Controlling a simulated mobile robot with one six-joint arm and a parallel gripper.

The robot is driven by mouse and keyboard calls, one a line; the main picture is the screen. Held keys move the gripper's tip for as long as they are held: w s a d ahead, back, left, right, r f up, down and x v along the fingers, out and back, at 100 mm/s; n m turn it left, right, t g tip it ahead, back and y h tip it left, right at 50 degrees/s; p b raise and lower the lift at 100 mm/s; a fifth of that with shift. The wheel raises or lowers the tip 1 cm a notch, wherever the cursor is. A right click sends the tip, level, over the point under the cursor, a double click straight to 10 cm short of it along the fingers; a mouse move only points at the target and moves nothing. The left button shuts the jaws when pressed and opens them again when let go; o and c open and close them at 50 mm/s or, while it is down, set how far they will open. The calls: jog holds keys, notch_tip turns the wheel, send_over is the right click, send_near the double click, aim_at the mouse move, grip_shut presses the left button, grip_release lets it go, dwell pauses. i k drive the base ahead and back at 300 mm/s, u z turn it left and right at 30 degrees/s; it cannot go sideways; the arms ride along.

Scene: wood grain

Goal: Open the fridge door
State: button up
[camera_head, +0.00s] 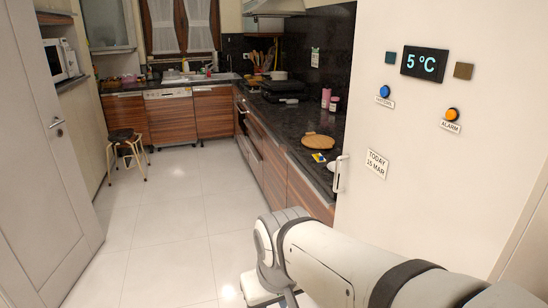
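The fridge door (440,185) is the large cream-white panel filling the right of the head view. It carries a black display reading 5 °C (423,63). A short white vertical handle (338,173) sits at the door's left edge, beside the counter. I see no gap at the door's edge, and it looks closed. My white arm comes in from the bottom right, crosses in front of the lower door and bends down near the bottom centre. The arm's end is below and left of the handle and apart from it. My gripper's fingers are out of view.
Blue (384,91) and orange (452,114) buttons and a date label (376,163) are on the door. A dark counter (290,125) over wooden cabinets runs behind it. A stool (126,150) and an open grey room door (45,150) stand left. The tiled floor between is clear.

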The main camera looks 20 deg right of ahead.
aim_at(459, 195)
jog(key=z, duration=0.1)
jog(key=i, duration=0.9)
jog(key=z, duration=0.25)
